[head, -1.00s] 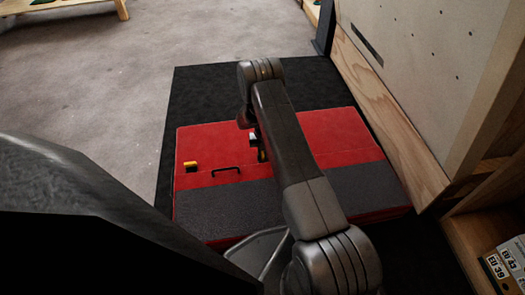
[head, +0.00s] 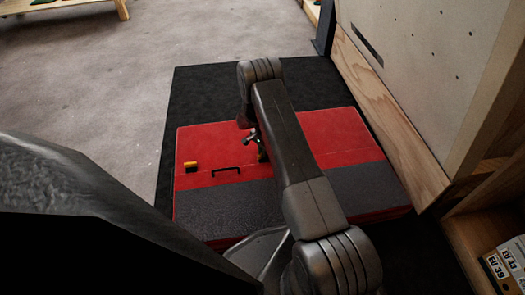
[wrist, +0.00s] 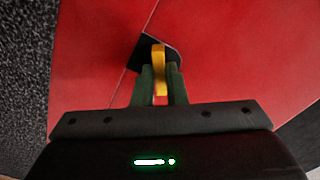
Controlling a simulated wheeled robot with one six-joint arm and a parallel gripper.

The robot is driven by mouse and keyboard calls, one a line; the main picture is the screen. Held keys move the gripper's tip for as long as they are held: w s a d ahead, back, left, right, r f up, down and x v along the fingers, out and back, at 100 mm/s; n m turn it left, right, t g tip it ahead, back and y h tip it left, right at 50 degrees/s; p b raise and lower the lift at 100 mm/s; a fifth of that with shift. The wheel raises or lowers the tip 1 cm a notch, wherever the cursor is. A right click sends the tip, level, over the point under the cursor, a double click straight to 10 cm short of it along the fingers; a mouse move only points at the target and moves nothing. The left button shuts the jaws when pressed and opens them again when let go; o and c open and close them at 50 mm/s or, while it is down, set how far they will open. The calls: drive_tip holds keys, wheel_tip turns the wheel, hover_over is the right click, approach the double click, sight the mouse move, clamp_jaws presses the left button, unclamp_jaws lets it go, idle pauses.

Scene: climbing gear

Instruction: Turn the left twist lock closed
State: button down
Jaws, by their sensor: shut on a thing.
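The red crash pad (head: 330,135) lies flat and carries two twist locks. One yellow and black twist lock (head: 190,165) sits at the left of the pad in the head view, clear of my arm. The other, right of the black handle, is mostly behind my arm in the head view. My gripper (wrist: 162,76) is shut on its yellow lever (wrist: 158,62), one dark green finger on each side. The lock's black base (wrist: 147,51) shows past the fingertips. My gripper is also partly visible in the head view (head: 262,153).
A black carry handle (head: 226,170) stands up from the pad between the locks. A grey strip (head: 240,206) covers the pad's near part. The wooden climbing wall (head: 425,65) rises close on the right. Open carpet (head: 110,90) lies left.

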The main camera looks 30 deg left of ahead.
drive_tip(key=m, duration=0.6)
drive_tip(key=shift+m, duration=0.3)
idle(0.4)
drive_tip(key=c, duration=1.5)
unclamp_jaws()
drive_tip(key=shift+o, duration=0.2)
drive_tip(key=shift+r, duration=0.1)
wheel_tip(320, 180, up, 14)
drive_tip(key=p, duration=0.5)
wheel_tip(320, 180, down, 14)
drive_tip(key=b, duration=0.5)
